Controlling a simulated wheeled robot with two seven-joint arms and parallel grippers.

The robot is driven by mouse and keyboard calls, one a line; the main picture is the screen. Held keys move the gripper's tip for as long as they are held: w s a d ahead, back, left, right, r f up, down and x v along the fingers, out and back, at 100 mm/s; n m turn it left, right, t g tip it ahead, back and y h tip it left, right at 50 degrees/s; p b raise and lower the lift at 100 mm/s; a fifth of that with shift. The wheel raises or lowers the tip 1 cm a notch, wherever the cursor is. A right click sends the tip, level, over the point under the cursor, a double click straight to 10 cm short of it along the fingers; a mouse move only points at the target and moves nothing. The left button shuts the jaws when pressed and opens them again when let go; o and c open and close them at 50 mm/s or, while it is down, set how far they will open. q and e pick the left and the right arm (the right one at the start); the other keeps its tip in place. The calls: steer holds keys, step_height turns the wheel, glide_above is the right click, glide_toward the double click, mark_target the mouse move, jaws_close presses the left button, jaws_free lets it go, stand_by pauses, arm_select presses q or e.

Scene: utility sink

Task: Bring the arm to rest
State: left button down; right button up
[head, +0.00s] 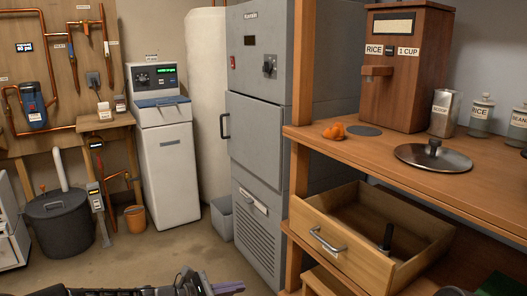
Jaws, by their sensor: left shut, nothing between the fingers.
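My left gripper (228,288) shows at the bottom edge of the head view, left of centre, with its arm coming in from the left. Its fingers are together with nothing between them. It is low over the floor, in front of the grey cabinet, and does not appear to touch anything. The lower part of the arm is cut off by the frame. My right gripper is not in view.
A wooden counter (470,185) on the right carries a rice dispenser (400,95), a pan lid (433,157) and jars. An open drawer (345,250) juts out below it. A grey cabinet (257,145) and a dark bin (60,225) stand farther back. The middle floor is clear.

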arm_select(q)
steer(key=s+a+f+m+g+y+p, duration=0.1)
steer(key=s+f+m+g+y+p, duration=0.35)
steer(key=s+f, duration=0.55)
steer(key=s+a+f+m+y+p, duration=0.2)
steer(key=s+f+m+y+p, duration=0.1)
steer(key=s+m+p, duration=0.55)
steer(key=s+d+r+m+g+p, duration=0.1)
steer(key=s+r+m+p, duration=0.2)
steer(key=s+r+p, duration=0.2)
steer(key=s+d+r+m+g+p, duration=0.1)
steer(key=s+d+r+m+p, duration=0.1)
steer(key=s+r+p, duration=0.4)
steer(key=s+m+p, duration=0.1)
steer(key=s+p, duration=0.2)
steer(key=s, duration=0.4)
steer(key=shift+s+d+r+m+g, duration=0.3)
steer(key=shift+g, duration=0.05)
steer(key=shift+y, duration=0.25)
